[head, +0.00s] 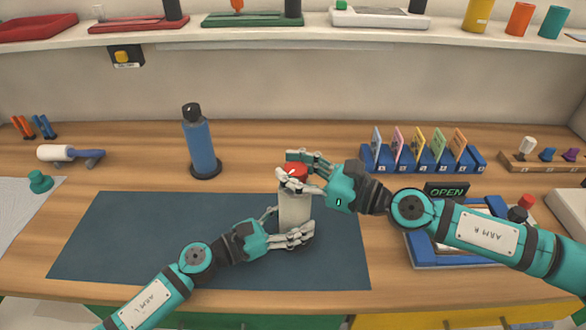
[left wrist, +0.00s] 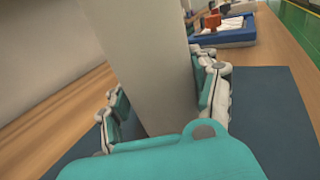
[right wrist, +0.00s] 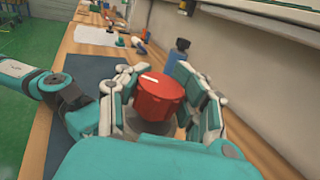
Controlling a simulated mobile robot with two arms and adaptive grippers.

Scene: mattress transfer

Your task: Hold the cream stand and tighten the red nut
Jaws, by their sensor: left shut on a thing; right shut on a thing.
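The cream stand (head: 294,208) stands upright on the dark blue mat (head: 150,235), near the mat's right part. My left gripper (head: 290,222) is shut on the stand low down, with fingers on both sides; the stand also fills the middle of the left wrist view (left wrist: 150,60). The red nut (head: 296,169) sits at the top of the stand. My right gripper (head: 299,170) is shut on the nut. In the right wrist view the nut (right wrist: 160,97) shows a white mark on its top, between the fingers. The stand's base is partly hidden by my left fingers.
A blue bottle (head: 200,148) stands behind the mat. A blue rack with coloured cards (head: 420,160) stands at the back right, and a blue tray (head: 425,250) lies under my right arm. A shelf (head: 250,32) runs along the wall. The mat's left part is clear.

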